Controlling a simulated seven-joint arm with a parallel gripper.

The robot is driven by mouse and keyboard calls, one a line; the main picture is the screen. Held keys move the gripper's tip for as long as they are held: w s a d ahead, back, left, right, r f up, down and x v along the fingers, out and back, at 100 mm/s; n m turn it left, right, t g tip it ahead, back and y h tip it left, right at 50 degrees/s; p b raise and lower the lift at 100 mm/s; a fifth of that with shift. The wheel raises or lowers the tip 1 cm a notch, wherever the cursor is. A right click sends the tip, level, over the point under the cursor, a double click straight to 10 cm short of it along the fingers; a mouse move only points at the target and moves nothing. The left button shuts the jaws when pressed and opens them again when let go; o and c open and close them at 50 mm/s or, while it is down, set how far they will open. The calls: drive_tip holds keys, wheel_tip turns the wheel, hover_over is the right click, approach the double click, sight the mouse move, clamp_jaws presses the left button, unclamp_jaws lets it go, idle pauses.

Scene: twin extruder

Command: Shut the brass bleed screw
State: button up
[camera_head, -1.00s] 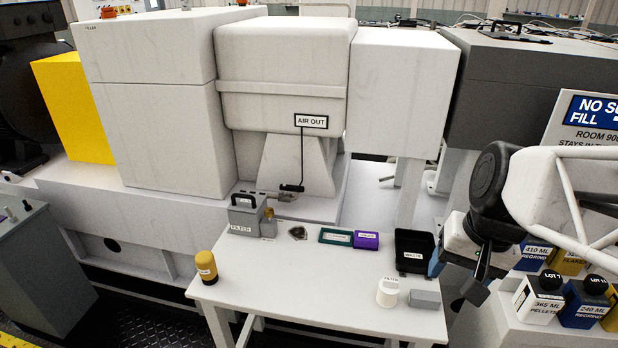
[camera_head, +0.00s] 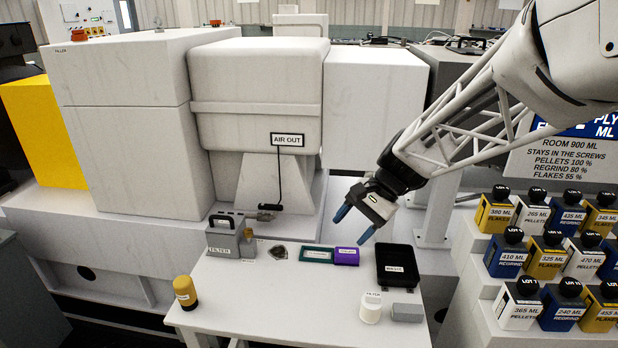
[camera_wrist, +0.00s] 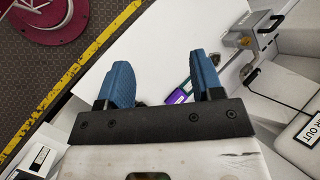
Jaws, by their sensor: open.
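The grey filter box (camera_head: 222,238) with a black handle stands at the back left of the white table. A small brass-coloured piece (camera_head: 249,233) at its right side looks like the bleed screw; it is too small to tell how far it is turned. A metal fitting (camera_head: 265,216) sits just behind it. In the wrist view the grey box (camera_wrist: 240,38) is at the upper right. My gripper (camera_head: 354,224) is open and empty, with blue fingers above the table's back right, well right of the box. The fingers also show in the wrist view (camera_wrist: 163,75).
The table's front middle is clear.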

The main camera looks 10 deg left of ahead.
drive_tip(key=w+a+f+m+g+y, duration=0.1)
drive_tip(key=w+a+f+m+y, duration=0.25)
drive_tip(key=w+a+f, duration=0.65)
drive_tip(key=w+a+f+m+g+y, duration=0.25)
drive_tip(key=w+a+f+y, duration=0.25)
drive_tip(key=w+a+f, duration=0.6)
drive_tip(key=m+t+y, duration=0.2)
drive_tip(key=m, duration=0.2)
approach(249, 233)
drive_tip(key=a+f, duration=0.1)
drive_tip(key=w+a, duration=0.1)
drive_tip(key=shift+w+a+f+g, duration=0.15)
drive_tip(key=shift+a+f+g, duration=0.1)
drive_tip(key=shift+a+f, duration=0.15)
drive_tip(key=shift+a, duration=0.2)
drive_tip(key=shift+x, duration=3.7)
drive_tip(key=shift+r, duration=0.1)
drive_tip(key=shift+c, duration=0.2)
